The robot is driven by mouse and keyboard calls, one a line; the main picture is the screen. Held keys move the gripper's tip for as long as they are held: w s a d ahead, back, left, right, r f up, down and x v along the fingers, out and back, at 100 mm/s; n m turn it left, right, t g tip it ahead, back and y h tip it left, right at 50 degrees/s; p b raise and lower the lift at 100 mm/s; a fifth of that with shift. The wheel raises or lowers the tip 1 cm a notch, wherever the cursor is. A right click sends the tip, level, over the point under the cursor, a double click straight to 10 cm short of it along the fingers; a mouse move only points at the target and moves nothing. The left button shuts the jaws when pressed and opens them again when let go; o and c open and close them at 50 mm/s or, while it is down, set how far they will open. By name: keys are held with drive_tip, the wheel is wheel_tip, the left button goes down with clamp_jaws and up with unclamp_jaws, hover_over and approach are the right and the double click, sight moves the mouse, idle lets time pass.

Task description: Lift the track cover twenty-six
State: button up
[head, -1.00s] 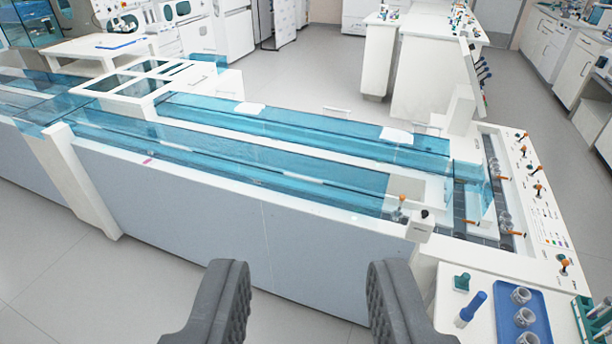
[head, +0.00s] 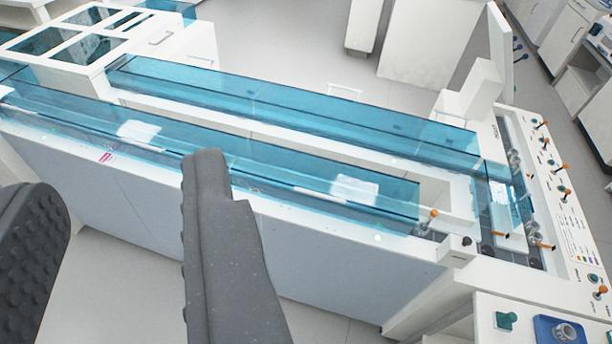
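Two long, clear blue track covers lie along the white track unit. The front cover (head: 270,165) is nearer to me, and the back cover (head: 290,108) runs beside it. I can read no number on either, so I cannot tell which is twenty-six. Both seem to lie down on the track. My gripper (head: 122,182) is open, with a wide gap and nothing between its grey fingers. In the picture its right finger overlaps the front cover's near edge and hides part of it; I see no clear contact.
A control panel (head: 572,215) with orange-tipped levers is at the right end. A blue tray (head: 570,322) with a round part sits at the lower right. A white box with dark windows (head: 98,48) stands at the left end. Bare floor lies behind the unit.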

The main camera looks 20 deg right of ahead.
drive_tip(key=w+d+f+n+h, duration=0.1)
drive_tip(key=w+d+f+h, duration=0.2)
drive_tip(key=w+d, duration=0.35)
drive_tip(key=w+d+f+n+h, duration=0.2)
drive_tip(key=w+d+f, duration=0.1)
drive_tip(key=w+d, duration=0.3)
drive_tip(key=w+d+f+n+t, duration=0.2)
drive_tip(key=w+d+f+n, duration=0.4)
drive_tip(key=w+d+f, duration=0.45)
drive_tip(key=w+d+f+n+y, duration=0.1)
drive_tip(key=d+f+n+y, duration=0.1)
drive_tip(key=f, duration=0.6)
drive_tip(key=w+d+f+n+y, duration=0.1)
drive_tip(key=w+f+n, duration=0.15)
drive_tip(key=f, duration=0.45)
drive_tip(key=n+g+y, duration=0.1)
drive_tip(key=n+y, duration=0.4)
approach(322, 195)
drive_tip(key=f+x, duration=0.1)
drive_tip(key=x, duration=0.8)
drive_tip(key=shift+w+a+r, duration=0.1)
drive_tip(key=shift+w+r, duration=0.05)
drive_tip(key=shift+w, duration=0.35)
